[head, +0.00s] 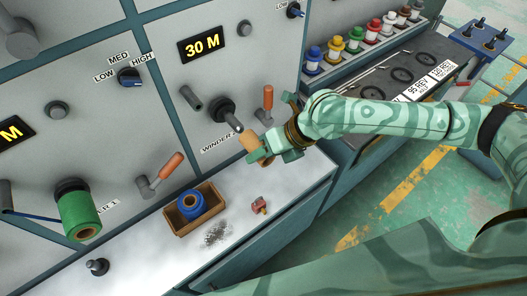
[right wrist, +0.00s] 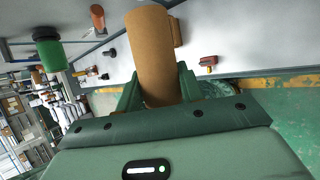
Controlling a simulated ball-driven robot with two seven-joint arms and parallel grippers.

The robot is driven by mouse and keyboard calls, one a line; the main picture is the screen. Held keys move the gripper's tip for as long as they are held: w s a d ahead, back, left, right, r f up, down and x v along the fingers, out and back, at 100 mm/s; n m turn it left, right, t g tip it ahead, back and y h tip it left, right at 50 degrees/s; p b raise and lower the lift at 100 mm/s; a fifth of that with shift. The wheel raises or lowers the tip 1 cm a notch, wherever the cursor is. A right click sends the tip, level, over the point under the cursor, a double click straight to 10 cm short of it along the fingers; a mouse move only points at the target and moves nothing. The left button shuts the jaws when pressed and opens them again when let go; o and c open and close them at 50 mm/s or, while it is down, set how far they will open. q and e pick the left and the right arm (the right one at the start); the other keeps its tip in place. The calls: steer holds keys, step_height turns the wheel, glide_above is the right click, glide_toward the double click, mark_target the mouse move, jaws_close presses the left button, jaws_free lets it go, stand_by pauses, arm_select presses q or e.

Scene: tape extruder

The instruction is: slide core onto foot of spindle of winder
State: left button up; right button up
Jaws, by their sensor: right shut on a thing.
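My right gripper (head: 264,153) is shut on a brown cardboard core (head: 249,139). In the right wrist view the core (right wrist: 150,45) stands out between the two fingers (right wrist: 158,95). The winder's spindle (head: 226,113) has a dark round foot at the panel and a shaft pointing down toward the core. The core's upper end is close to the shaft's free tip; I cannot tell whether they touch. The core does not cover the spindle's foot. The spindle cannot be made out in the right wrist view. My left gripper is not in view.
An orange-handled lever (head: 267,99) stands just right of the spindle, another (head: 165,170) at lower left. A wooden box (head: 180,222) holding a blue roll (head: 191,203) and a small red item (head: 259,206) lie on the white ledge (head: 130,262). A green roll (head: 78,214) hangs at left.

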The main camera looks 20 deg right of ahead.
mark_target(243, 130)
steer(key=shift+w+a+b, duration=0.2)
steer(key=shift+w+a, duration=0.1)
steer(key=shift+w, duration=0.4)
steer(key=shift+w+a+b, duration=0.2)
steer(key=shift+w+a, duration=0.05)
steer(key=shift+w, duration=0.45)
steer(key=shift+w+a+b, duration=0.3)
steer(key=shift+w+b, duration=0.05)
steer(key=shift+w, duration=0.55)
steer(key=shift+w+a+b, duration=0.35)
steer(key=shift+w+b, duration=0.05)
steer(key=shift+w, duration=0.45)
steer(key=shift+w+a+b, duration=0.3)
steer(key=shift+w+b, duration=0.05)
steer(key=shift+w, duration=0.55)
steer(key=o, duration=1.3)
steer(key=p+v, duration=0.2)
steer(key=v, duration=1.4)
steer(key=shift+d+r+p, duration=0.15)
steer(key=shift+p, duration=0.2)
